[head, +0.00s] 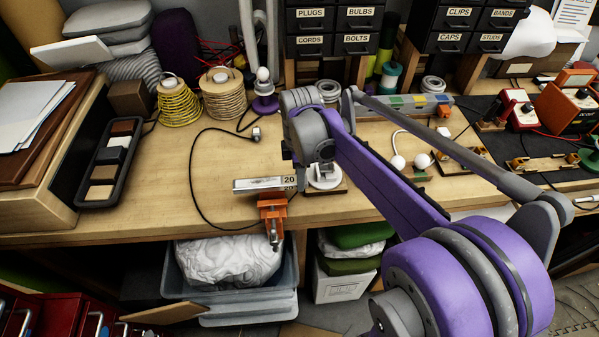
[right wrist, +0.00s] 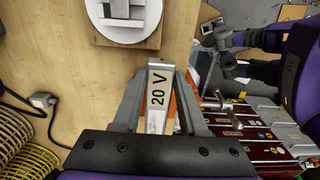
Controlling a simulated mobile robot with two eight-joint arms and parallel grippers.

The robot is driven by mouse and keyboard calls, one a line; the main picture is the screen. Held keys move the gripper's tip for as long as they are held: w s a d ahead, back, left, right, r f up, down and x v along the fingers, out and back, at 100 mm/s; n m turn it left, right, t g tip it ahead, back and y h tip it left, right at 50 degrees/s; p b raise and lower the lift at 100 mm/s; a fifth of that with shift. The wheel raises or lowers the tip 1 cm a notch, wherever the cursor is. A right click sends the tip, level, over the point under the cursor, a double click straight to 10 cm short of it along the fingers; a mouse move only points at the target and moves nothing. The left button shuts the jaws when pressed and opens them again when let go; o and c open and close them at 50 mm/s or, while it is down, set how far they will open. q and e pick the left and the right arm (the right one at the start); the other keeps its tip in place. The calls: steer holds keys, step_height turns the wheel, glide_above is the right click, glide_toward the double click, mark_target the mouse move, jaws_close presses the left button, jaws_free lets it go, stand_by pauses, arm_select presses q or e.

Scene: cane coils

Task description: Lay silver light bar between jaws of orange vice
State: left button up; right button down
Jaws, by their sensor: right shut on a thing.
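The silver light bar (head: 262,184), marked "20 V", is roughly level over the orange vice (head: 272,209) at the bench's front edge. My right gripper (head: 297,172) is at the bar's right end, its fingers mostly hidden in the head view. In the right wrist view my right gripper (right wrist: 158,104) is shut on the bar (right wrist: 158,92), which sticks out between the two fingers. Orange of the vice (right wrist: 184,105) shows beside and behind the bar. Whether the bar is between the jaws or above them I cannot tell.
A white round fixture on a wooden base (head: 325,178) stands close right of the bar. A black cable (head: 192,175) loops on the bench to the left. A black tray (head: 108,165) lies further left. A clear bin (head: 232,300) stands below the vice. The bench left of the bar is mostly free.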

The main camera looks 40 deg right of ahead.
arm_select(q)
steer(key=shift+s+f+b, duration=0.3)
steer(key=shift+f+b, duration=0.25)
steer(key=shift+f, duration=0.3)
steer(key=shift+s+f+b, duration=0.25)
steer(key=shift+f+b, duration=0.3)
steer(key=shift+f, duration=0.25)
arm_select(e)
steer(key=shift+f, duration=2.15)
steer(key=shift+c, duration=1.8)
jaws_free()
steer(key=shift+r, duration=0.15)
step_height(320, 180, up, 11)
steer(key=shift+f+p, duration=0.2)
steer(key=shift+p, duration=0.2)
arm_select(q)
steer(key=shift+w+r, duration=0.15)
steer(key=shift+r, duration=0.4)
